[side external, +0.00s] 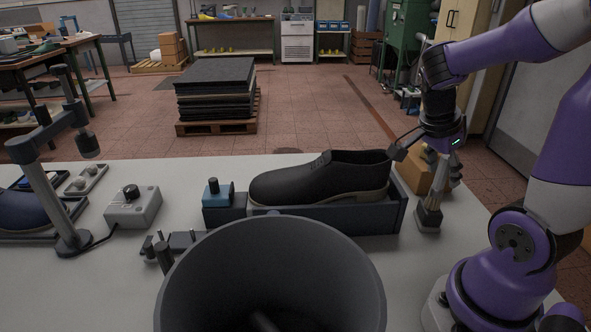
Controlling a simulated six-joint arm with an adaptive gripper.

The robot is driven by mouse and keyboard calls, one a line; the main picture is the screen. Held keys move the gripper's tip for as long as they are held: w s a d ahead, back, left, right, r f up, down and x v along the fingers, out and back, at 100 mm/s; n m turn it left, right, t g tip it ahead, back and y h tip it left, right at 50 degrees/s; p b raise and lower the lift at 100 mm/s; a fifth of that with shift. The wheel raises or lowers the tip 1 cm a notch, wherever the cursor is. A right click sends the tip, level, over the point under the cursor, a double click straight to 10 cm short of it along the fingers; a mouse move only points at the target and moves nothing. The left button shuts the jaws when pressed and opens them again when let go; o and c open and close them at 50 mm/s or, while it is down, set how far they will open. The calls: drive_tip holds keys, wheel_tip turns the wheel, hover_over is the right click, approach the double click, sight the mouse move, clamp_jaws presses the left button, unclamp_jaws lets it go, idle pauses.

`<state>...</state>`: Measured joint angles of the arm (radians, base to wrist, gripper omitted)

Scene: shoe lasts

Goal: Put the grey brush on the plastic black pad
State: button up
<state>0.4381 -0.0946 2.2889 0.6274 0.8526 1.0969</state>
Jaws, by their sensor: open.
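My gripper (445,176) points down at the right end of the table and is open. A grey, upright object with a wider foot (429,214), which may be the grey brush, stands directly below and between the fingers or just beside them; I cannot tell whether they touch it. No plastic black pad can be picked out for certain. A dark flat tray (70,214) under a dark blue shoe at the left edge may be it.
A black shoe (320,178) rests on a dark holder (330,219) left of my gripper. A large grey bucket (270,238) fills the front middle. A grey control box (133,208) and a lamp-like stand (72,240) are at left. A tan block (425,172) is behind my gripper.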

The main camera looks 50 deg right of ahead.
drive_tip(key=v, duration=0.7)
drive_tip(key=shift+r, duration=0.15)
drive_tip(key=w+a+n+t+y, duration=0.2)
drive_tip(key=a+n+t, duration=0.1)
drive_tip(key=a+n, duration=0.5)
drive_tip(key=w+a+n+t+y, duration=0.2)
drive_tip(key=a+n+t, duration=0.2)
drive_tip(key=a+n, duration=0.4)
drive_tip(key=n, duration=0.7)
drive_tip(key=shift+w+f+t, duration=0.25)
drive_tip(key=shift+t, duration=0.05)
